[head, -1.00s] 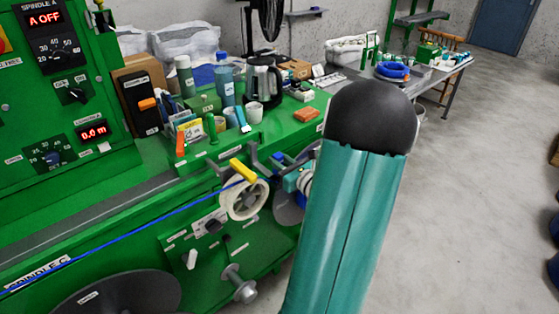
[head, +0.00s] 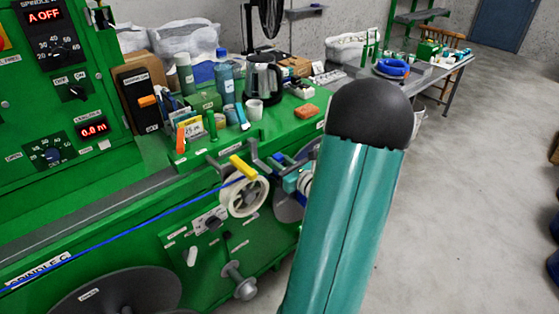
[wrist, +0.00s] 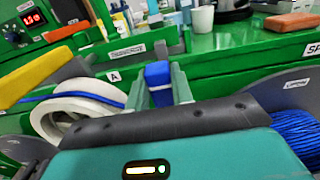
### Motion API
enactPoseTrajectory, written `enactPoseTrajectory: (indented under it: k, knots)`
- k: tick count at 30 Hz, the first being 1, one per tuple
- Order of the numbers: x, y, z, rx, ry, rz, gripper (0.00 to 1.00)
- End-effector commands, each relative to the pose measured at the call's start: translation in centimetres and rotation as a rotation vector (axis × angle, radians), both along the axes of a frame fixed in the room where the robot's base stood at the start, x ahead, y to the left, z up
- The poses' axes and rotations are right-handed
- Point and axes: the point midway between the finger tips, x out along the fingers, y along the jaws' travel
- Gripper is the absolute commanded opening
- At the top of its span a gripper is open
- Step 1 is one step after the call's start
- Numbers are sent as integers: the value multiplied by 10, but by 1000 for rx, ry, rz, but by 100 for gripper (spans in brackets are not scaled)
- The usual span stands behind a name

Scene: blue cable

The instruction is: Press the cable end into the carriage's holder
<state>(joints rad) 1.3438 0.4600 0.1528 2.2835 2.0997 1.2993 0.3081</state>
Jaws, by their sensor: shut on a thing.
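In the wrist view my gripper (wrist: 159,88) has its two teal fingers shut on a blue block-like cable end (wrist: 157,74). The blue cable (wrist: 105,97) runs in from the left across a pale pulley wheel (wrist: 85,112). Grey bracket parts (wrist: 161,48) stand just beyond the fingertips. I cannot tell which part is the holder, or whether the cable end touches it. In the head view the cable (head: 130,235) crosses the green machine to the wheel (head: 243,194), which has a yellow piece (head: 243,168) above it. My arm partly hides the gripper there.
The green machine's top holds bottles (head: 225,80), a kettle (head: 263,78), a mug (head: 254,109) and an orange brick-like block (head: 306,111). Reels sit low on its front, one (head: 120,295) at lower left. A blue cable coil (wrist: 293,135) is right of the gripper.

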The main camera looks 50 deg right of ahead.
Motion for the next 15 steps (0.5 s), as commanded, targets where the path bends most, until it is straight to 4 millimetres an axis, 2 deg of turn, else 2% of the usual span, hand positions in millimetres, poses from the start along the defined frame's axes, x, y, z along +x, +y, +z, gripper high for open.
enactPoseTrajectory:
  k: [15]
  knots:
    - [0,0,-7,1,1,0,0]
